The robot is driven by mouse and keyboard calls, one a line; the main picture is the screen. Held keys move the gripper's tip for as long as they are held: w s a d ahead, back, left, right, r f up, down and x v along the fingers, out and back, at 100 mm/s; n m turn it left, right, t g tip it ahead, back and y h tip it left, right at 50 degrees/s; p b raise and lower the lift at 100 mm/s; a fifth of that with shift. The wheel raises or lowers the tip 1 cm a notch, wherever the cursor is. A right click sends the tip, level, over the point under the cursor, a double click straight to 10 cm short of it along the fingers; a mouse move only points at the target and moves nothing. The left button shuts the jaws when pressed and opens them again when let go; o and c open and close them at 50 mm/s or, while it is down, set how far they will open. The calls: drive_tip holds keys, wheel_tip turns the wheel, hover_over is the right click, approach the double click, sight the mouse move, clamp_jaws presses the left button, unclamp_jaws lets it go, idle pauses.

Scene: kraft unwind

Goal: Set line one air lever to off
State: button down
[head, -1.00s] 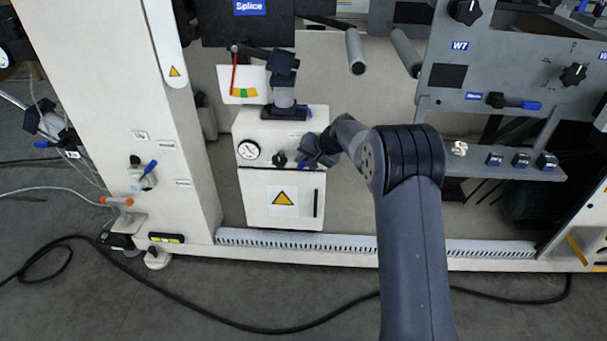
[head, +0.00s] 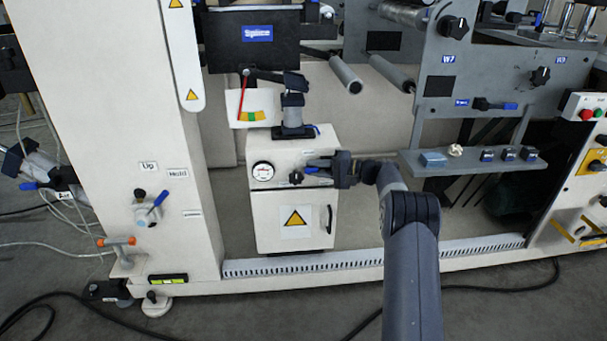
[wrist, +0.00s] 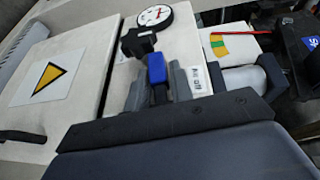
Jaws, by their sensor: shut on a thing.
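A white cabinet (head: 268,212) carries a round gauge (head: 262,171), a black knob-like hub (head: 296,177) and a lever with a blue handle (head: 311,170) on its upper front. The lever points right from the hub in the head view. My gripper (head: 322,165) reaches in from the right, its fingers at the blue handle. In the wrist view the blue handle (wrist: 157,78) stands between the two grey fingers of my gripper (wrist: 158,88), shut on it. The black hub (wrist: 138,42) and gauge (wrist: 155,15) lie just beyond. A small label (wrist: 196,80) is unreadable.
Another blue lever (head: 157,200) sits on the white column at left, near Up and Hold labels. A grey shelf (head: 470,162) with small blue-topped items is at right. A roller (head: 345,73) and a red pointer scale (head: 252,115) are above the cabinet.

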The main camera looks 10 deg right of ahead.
drive_tip(key=shift+r+y, duration=0.15)
drive_tip(key=shift+y, duration=0.45)
drive_tip(key=shift+m, duration=0.3)
drive_tip(key=c, duration=1.4)
unclamp_jaws()
drive_tip(key=shift+o, duration=0.2)
drive_tip(key=p+v, duration=0.2)
drive_tip(key=v, duration=0.8)
drive_tip(key=shift+s+d, duration=0.3)
drive_tip(key=shift+a, duration=0.1)
drive_tip(key=b+x, duration=0.2)
drive_tip(key=x, duration=0.8)
drive_tip(key=shift+w+a, duration=0.25)
drive_tip(key=shift+w, duration=0.05)
